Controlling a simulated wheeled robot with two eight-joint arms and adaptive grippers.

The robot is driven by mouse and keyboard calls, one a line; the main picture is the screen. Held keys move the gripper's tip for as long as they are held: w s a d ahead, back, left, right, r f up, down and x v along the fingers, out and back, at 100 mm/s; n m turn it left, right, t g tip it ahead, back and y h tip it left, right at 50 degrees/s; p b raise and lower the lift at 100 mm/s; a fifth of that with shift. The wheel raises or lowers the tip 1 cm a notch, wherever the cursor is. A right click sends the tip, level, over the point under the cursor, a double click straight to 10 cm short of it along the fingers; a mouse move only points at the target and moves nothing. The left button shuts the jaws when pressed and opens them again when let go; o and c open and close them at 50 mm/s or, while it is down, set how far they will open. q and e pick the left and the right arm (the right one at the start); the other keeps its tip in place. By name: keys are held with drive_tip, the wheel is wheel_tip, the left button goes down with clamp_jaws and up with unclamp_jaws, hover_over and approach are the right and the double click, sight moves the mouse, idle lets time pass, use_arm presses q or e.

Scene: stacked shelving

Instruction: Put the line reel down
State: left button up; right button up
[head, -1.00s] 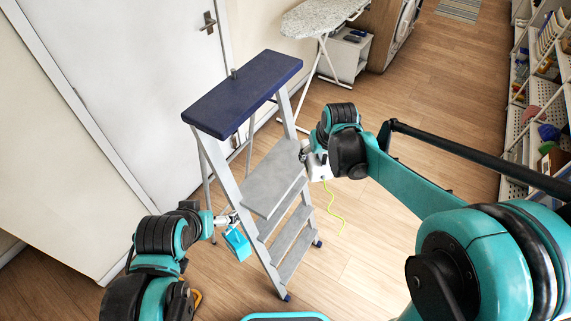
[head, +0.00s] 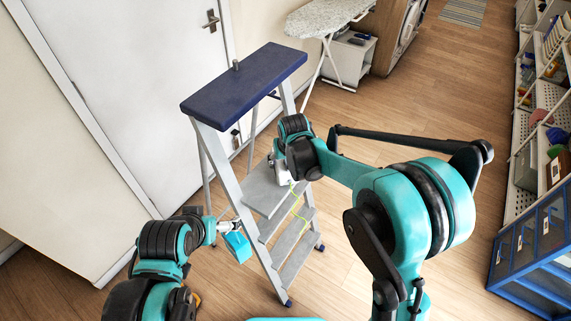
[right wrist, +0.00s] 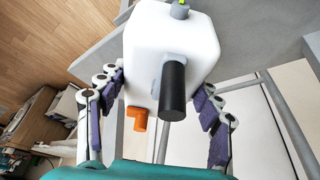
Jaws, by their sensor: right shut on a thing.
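The line reel is a white rounded box with a black grip and an orange knob in the right wrist view (right wrist: 190,40). In the head view only a white sliver of the reel (head: 281,174) shows. My right gripper (right wrist: 160,88) is shut on it, purple pads at both sides; in the head view my arm mostly hides this gripper. The reel is at the stepladder's wide grey step (head: 260,193); I cannot tell whether it touches. A yellow-green line (head: 296,208) hangs from it. My left gripper (head: 228,226) is low left, with a light-blue piece at its tip; its jaws are unclear.
The stepladder's dark blue top (head: 245,88) rises above the step. A white door (head: 150,80) is behind it. An ironing board (head: 322,17) stands at the back. Shelves (head: 525,170) and a blue drawer cabinet (head: 535,245) line the right. Floor between is clear.

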drive_tip(key=shift+f, duration=0.15)
drive_tip(key=shift+f, duration=0.1)
drive_tip(key=o, duration=1.6)
drive_tip(key=shift+s+r, duration=0.1)
drive_tip(key=shift+r, duration=0.45)
drive_tip(key=p+v, duration=0.3)
drive_tip(key=v, duration=0.8)
drive_tip(key=shift+s+p, duration=0.15)
drive_tip(key=shift+p, duration=0.25)
drive_tip(key=s+d+r+m+t, duration=0.1)
drive_tip(key=s+d, duration=0.7)
drive_tip(key=s, duration=0.3)
drive_tip(key=s+d+m+t+h, duration=0.1)
drive_tip(key=s+d, duration=0.7)
drive_tip(key=s, duration=0.3)
drive_tip(key=shift+d+r+t, duration=0.3)
drive_tip(key=shift+r+t, duration=0.1)
